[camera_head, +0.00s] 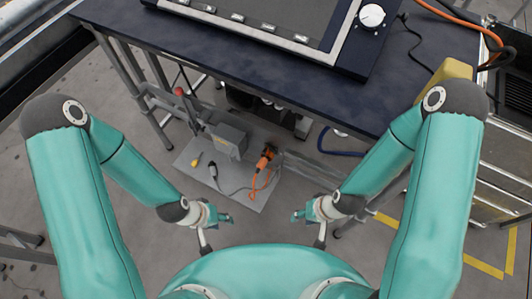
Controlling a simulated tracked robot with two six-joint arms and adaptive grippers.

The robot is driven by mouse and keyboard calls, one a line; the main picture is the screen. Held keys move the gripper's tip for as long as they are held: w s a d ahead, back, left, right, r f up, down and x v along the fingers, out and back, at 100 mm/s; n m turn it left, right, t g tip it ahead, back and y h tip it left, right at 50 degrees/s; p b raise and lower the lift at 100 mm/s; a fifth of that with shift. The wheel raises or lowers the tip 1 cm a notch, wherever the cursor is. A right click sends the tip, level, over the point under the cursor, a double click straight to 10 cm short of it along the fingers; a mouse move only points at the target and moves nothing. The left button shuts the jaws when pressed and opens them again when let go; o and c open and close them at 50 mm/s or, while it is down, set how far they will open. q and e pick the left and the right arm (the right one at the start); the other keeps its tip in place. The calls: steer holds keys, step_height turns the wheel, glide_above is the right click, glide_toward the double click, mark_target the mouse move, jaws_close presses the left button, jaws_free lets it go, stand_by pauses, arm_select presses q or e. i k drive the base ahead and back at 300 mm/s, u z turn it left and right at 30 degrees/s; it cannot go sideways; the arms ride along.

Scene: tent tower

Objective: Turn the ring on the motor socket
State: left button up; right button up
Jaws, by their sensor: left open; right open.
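A pale base plate (180,158) lies low, partly under the dark table. On it stand a grey box (228,141), an orange connector (267,157) with an orange cable, and a dark plug (213,170) on a dark cable. I cannot tell for sure which part is the motor socket, and its ring is too small to make out. My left gripper (226,218) is open and empty, in front of the plate. My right gripper (297,216) is open and empty, to the right of the plate's front corner. Both are apart from the parts on the plate.
The dark blue table (200,40) spans the top, carrying a black panel with a white knob (372,15). A red-tipped lever (180,92) stands behind the box. A small yellow piece (196,158) lies on the plate. Drawers (480,190) stand at right. Floor between my grippers is clear.

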mark_target(266, 151)
steer(key=u, duration=2.3)
steer(key=i, duration=0.1)
steer(key=z, duration=3.5)
steer(key=k, duration=1.7)
steer(key=u, duration=1.25)
steer(key=i, duration=1)
steer(key=z, duration=0.05)
